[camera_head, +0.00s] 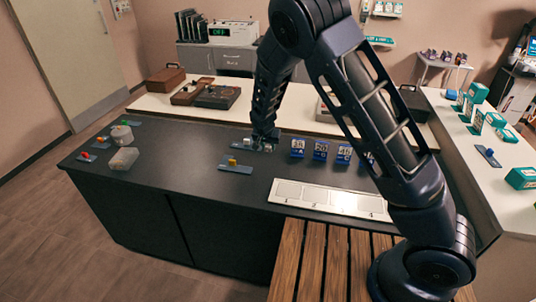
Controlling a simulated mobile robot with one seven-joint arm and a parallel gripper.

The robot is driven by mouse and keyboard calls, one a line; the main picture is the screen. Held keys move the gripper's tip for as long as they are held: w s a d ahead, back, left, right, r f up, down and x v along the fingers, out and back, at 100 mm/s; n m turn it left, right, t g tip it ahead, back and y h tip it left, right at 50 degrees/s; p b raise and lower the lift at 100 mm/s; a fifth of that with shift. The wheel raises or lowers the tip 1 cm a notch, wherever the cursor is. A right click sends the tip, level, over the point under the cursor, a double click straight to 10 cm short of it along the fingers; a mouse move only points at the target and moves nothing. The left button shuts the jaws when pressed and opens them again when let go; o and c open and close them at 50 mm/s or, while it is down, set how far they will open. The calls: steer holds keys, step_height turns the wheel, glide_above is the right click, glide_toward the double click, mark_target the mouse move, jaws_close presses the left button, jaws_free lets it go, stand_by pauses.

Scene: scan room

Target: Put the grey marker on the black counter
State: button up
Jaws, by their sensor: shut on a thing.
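My gripper (265,141) reaches down to the far side of the black counter (200,190), near its middle. It is shut on a small grey thing, which I take as the grey marker (268,148); the fingers hide most of it and it is only a few pixels. I cannot tell whether it touches the counter. A small whitish block (247,141) on a dark holder is just left of the gripper. An orange-yellow block (232,162) on a blue-grey holder is nearer the front.
Blue lettered cards (320,150) stand right of the gripper. A white numbered strip (328,199) lies at the front right. A round tub (122,134), a clear box (123,158) and small coloured pieces sit at the left end. The counter between is bare.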

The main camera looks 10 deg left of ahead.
mark_target(267, 150)
steer(key=shift+f, duration=2.25)
steer(key=shift+f, duration=0.15)
steer(key=o, duration=1)
steer(key=v, duration=1.2)
